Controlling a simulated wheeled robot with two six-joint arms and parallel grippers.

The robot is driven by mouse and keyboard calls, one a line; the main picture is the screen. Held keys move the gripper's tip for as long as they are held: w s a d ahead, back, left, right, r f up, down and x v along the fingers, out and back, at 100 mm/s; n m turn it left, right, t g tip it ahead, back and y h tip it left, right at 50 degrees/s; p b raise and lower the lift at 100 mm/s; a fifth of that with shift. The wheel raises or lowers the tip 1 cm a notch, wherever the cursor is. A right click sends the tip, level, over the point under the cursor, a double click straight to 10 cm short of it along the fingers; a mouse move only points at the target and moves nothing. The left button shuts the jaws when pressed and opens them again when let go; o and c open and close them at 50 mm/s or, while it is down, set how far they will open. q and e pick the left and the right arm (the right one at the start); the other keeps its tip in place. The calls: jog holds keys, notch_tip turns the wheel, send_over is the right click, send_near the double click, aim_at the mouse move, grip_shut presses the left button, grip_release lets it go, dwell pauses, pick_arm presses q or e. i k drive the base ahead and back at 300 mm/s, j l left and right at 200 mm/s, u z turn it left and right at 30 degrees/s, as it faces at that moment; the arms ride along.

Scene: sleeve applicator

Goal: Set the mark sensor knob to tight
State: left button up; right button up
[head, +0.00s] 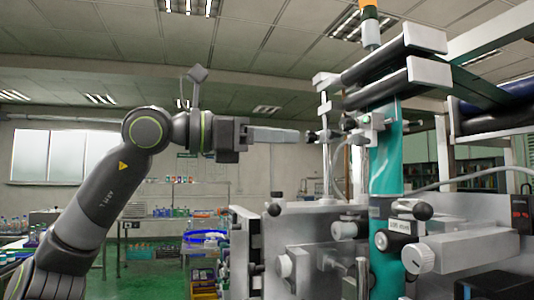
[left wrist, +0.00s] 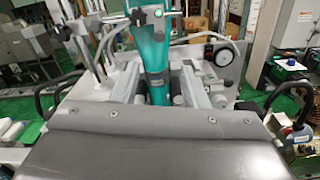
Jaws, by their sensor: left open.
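The sensor assembly (head: 366,126), a small metal bracket with dark knobs, is clamped on the teal column (head: 387,165) in the head view. A small dark knob (head: 312,136) sticks out on its left side; I cannot read any setting on it. In the left wrist view a sensor block with a green light (left wrist: 158,13) and a dark knob (left wrist: 136,14) show at the top. My left gripper (head: 299,136) is level, its fingertips just left of the knob; whether they touch is unclear. Its fingers are apart and empty in the left wrist view (left wrist: 160,70). My right gripper is out of view.
Black rollers (head: 385,88) with pale end blocks stand above the sensor. The air left of the machine, above my arm, is free.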

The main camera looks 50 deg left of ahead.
aim_at(346, 123)
jog(key=k+j, duration=0.3)
jog(key=k, duration=0.15)
jog(key=k+j, duration=0.3)
jog(key=k, duration=0.15)
